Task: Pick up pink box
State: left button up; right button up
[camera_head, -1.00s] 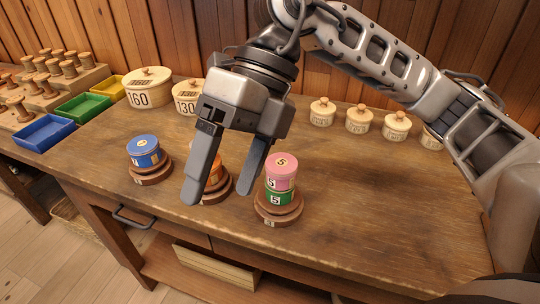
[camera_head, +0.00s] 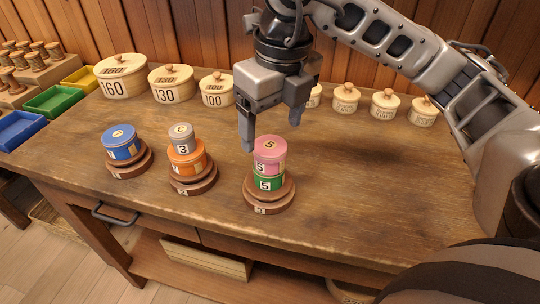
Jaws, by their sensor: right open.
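The pink box (camera_head: 269,155) is a round box marked 5. It sits on top of a green round box (camera_head: 268,182), also marked 5, on a stepped brown wooden stand (camera_head: 270,201) near the table's front edge. My right gripper (camera_head: 268,140) points down just above and behind the pink box. Its jaws are open and empty; one finger shows left of the box, the other shows above and right of it. I cannot tell whether a finger touches the box. My left gripper is not in view.
To the left stand an orange box (camera_head: 187,157) with a small grey box (camera_head: 181,137) on top, and a blue box (camera_head: 120,142), each on a wooden stand. Lidded pots, such as one marked 130 (camera_head: 171,86), line the back. The table's right part (camera_head: 380,180) is clear.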

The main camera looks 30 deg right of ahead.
aim_at(270, 145)
jog(key=shift+w+f, duration=0.2)
jog(key=shift+f, duration=1.15)
jog(key=shift+w+f, duration=0.15)
jog(key=shift+f, duration=1.2)
jog(key=c, duration=1.1)
